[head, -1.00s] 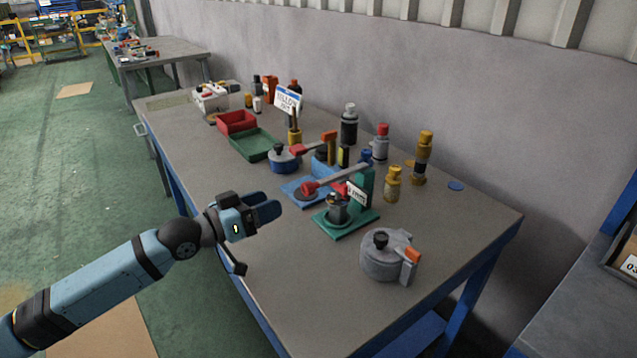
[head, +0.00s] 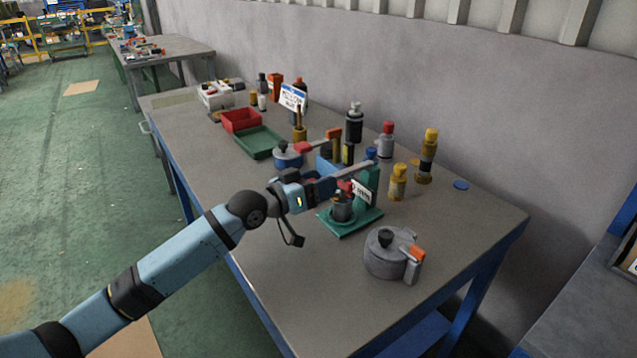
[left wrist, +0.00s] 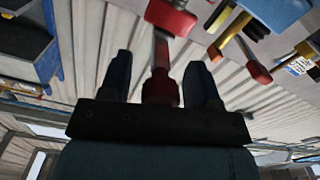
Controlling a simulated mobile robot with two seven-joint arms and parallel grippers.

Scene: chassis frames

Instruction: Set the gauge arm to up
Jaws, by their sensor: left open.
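The likely gauge arm is a long grey bar (head: 357,170) with a red end, lying about level over the middle of the table. In the head view my left gripper (head: 325,186) covers its red end. In the left wrist view the red end (left wrist: 160,88) sits between my two spread fingers, with a gap on each side. The fingers are open around it, not closed on it. My right gripper is not in view.
A green fixture (head: 349,224) with a red clamp stands just right of my gripper. A grey round pot (head: 387,258) is nearer the front. A blue pot (head: 287,155), a green tray (head: 258,143) and several bottles stand behind. The table's front corner is clear.

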